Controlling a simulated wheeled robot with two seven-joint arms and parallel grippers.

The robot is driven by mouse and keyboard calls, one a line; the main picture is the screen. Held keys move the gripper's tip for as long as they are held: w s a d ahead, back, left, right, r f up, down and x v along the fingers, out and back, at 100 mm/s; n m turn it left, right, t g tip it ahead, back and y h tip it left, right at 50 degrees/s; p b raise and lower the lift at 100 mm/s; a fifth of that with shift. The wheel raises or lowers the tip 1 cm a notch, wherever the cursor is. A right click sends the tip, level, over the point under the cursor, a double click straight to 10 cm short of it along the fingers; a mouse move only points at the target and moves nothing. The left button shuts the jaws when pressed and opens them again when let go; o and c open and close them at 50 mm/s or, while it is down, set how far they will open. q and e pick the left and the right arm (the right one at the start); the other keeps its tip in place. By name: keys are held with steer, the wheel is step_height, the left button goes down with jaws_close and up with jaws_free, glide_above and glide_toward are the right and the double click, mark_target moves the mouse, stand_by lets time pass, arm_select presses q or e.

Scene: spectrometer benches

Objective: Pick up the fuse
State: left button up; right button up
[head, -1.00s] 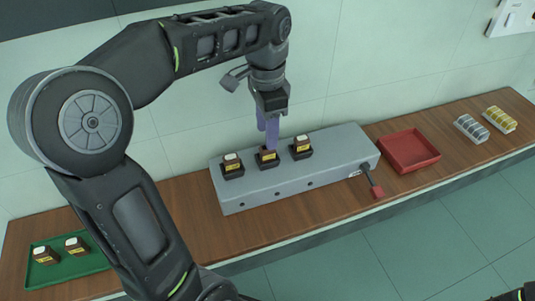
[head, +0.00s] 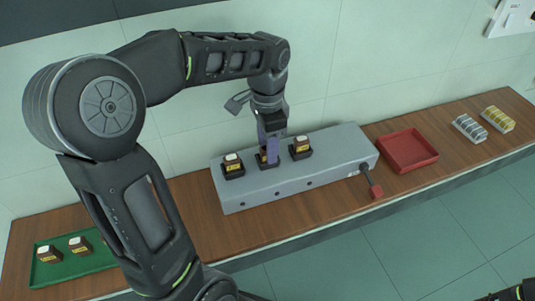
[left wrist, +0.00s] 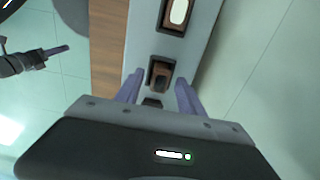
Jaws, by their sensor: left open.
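A fuse (head: 263,156) stands in the middle socket of the grey fuse box; it is dark brown and partly hidden by my fingers in the head view. It also shows in the left wrist view (left wrist: 160,75), with no white top visible. My left gripper (head: 268,151) points down at this fuse, its purple fingers open on either side of it. In the left wrist view the open fingers (left wrist: 159,93) lie low around it; contact cannot be told. Two brown fuses with white tops stand beside it, a left one (head: 233,164) and a right one (head: 301,146).
The grey fuse box (head: 290,182) has a red-handled lever (head: 375,190) at its right end. A red tray (head: 433,158) looks empty. A green tray (head: 84,268) at the left holds fuses. Silver (head: 469,127) and yellow (head: 498,118) racks stand at the far right.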

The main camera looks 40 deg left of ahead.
arm_select(q)
steer(key=shift+c, duration=0.4)
jaws_close()
steer(key=shift+w+r, duration=0.1)
steer(key=shift+r, duration=0.45)
step_height(320, 180, up, 6)
steer(key=shift+r+b, duration=0.1)
steer(key=shift+b, duration=0.45)
step_height(320, 180, up, 3)
steer(key=shift+f+p, duration=0.1)
steer(key=shift+p, duration=1.15)
